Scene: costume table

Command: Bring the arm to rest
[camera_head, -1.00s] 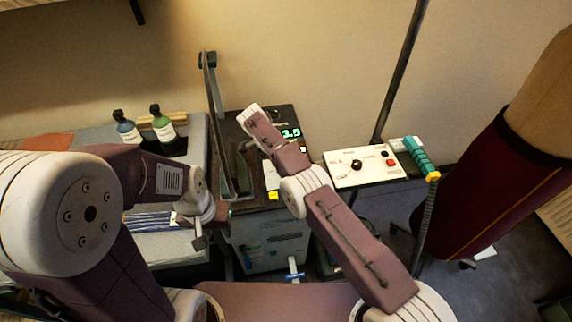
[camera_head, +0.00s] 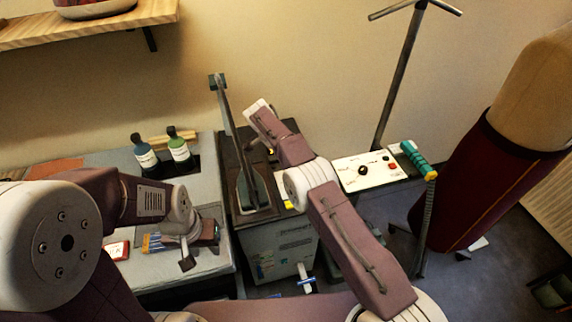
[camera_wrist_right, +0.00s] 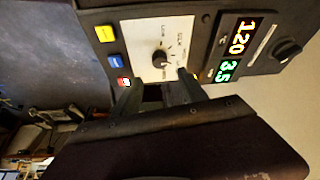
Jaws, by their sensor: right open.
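My right arm (camera_head: 345,235) reaches up from the lower right in the head view, its wrist over the dark-topped cabinet; its fingertips are hidden there. In the right wrist view my right gripper (camera_wrist_right: 158,93) has its two fingers apart with nothing seen between them. They are in front of a panel with a white dial plate (camera_wrist_right: 157,48). My left gripper (camera_head: 190,245) is low over the grey table at the left, near a bundle of thin sticks (camera_head: 153,243). Whether its jaws are open is not clear.
Two bottles (camera_head: 163,152) stand at the table's back. A tall upright tool (camera_head: 237,145) stands on the cabinet (camera_head: 282,250). A white control box (camera_head: 368,171), a teal-handled tool (camera_head: 415,158), a metal stand (camera_head: 402,75) and a large maroon form (camera_head: 480,170) are to the right.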

